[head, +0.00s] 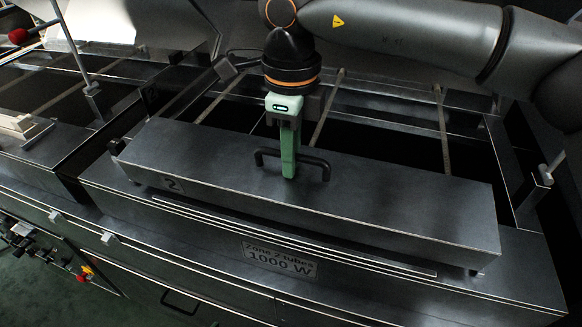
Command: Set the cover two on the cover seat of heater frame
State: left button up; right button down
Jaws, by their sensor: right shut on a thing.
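Cover two (400,205) is a long dark grey box-shaped cover marked with a 2 and fitted with a black bar handle (318,165). My right gripper (289,165), with green fingers, points down and is shut on the handle. The cover is over the front ledge of the heater frame (520,270), which bears a plate reading "Zone 2 tubes 1000 W". A gap shows under its front edge; whether it touches the frame below is unclear. The cover seat cannot be made out for certain. My left gripper is not in view.
Behind the cover is a dark open bay with thin crossing rods (442,130). An upright post with a clamp (547,174) stands at the right. At the left are a neighbouring bay, a red knob (18,36) and a front panel with a red button (83,277).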

notch_tip(320, 180, up, 7)
jog(key=shift+f, duration=0.2)
jog(key=shift+r, duration=0.35)
jog(key=shift+w+f+g+b, duration=0.1)
jog(key=shift+f+g+b, duration=0.2)
jog(key=shift+f, duration=1.1)
jog(key=shift+w+f+b, duration=0.15)
jog(key=shift+f+b, duration=0.25)
jog(key=shift+f, duration=1.15)
jog(key=shift+w+f+g, duration=0.1)
jog(key=shift+f+g, duration=0.3)
jog(key=shift+f, duration=0.4)
pick_arm(q)
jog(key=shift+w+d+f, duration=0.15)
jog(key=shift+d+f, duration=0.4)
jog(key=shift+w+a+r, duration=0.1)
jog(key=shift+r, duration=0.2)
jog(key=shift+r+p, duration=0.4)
jog(key=shift+p, duration=0.05)
pick_arm(e)
jog(key=shift+y, duration=0.3)
pick_arm(q)
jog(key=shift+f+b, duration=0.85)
jog(key=shift+b, duration=0.05)
pick_arm(e)
jog(key=shift+f, duration=1.3)
